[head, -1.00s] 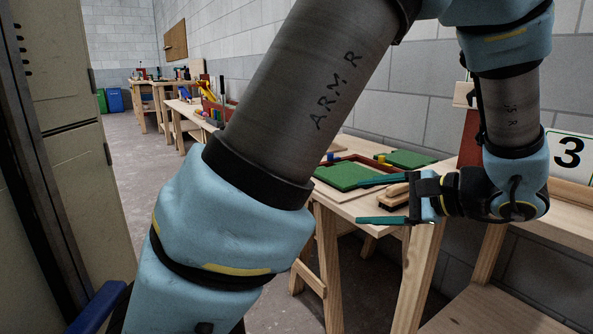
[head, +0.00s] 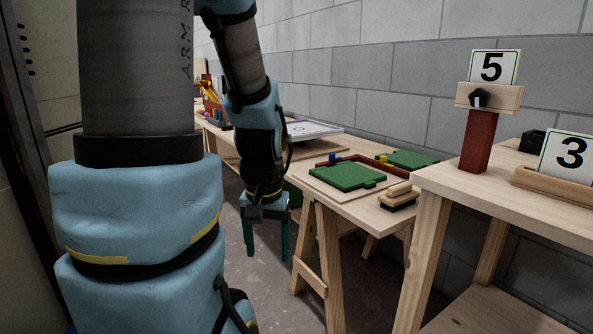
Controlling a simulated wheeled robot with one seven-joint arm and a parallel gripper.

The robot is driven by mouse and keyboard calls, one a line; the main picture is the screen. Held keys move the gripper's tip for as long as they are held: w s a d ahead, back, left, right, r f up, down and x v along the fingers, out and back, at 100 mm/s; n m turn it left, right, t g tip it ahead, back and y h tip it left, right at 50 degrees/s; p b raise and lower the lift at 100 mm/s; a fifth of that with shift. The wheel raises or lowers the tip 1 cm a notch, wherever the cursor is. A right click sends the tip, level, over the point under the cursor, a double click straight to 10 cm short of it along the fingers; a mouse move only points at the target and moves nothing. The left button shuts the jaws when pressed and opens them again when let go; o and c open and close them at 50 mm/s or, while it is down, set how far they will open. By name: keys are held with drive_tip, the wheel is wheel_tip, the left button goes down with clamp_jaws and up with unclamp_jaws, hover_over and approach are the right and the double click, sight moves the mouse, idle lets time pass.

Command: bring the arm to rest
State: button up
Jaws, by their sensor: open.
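My gripper (head: 267,248) hangs from my arm with its two teal fingers pointing down. The fingers stand apart and nothing shows between them. It is in front of the left end of a wooden trestle table, with the floor behind its fingers. My upper arm fills the left of the head view and hides part of the room.
The trestle table (head: 345,211) carries a green board (head: 347,176), a second green piece (head: 413,159) and a wooden brush (head: 398,196). At right, a nearer wooden table (head: 470,190) holds number cards 5 (head: 493,67) and 3 (head: 570,153). Grey floor shows below my gripper.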

wheel_tip(320, 180, up, 26)
drive_tip(key=a+p, duration=0.1)
drive_tip(key=p, duration=2.5)
drive_tip(key=shift+w+r+n+t, duration=0.2)
drive_tip(key=shift+r+n+t, duration=0.1)
drive_tip(key=shift+n, duration=0.1)
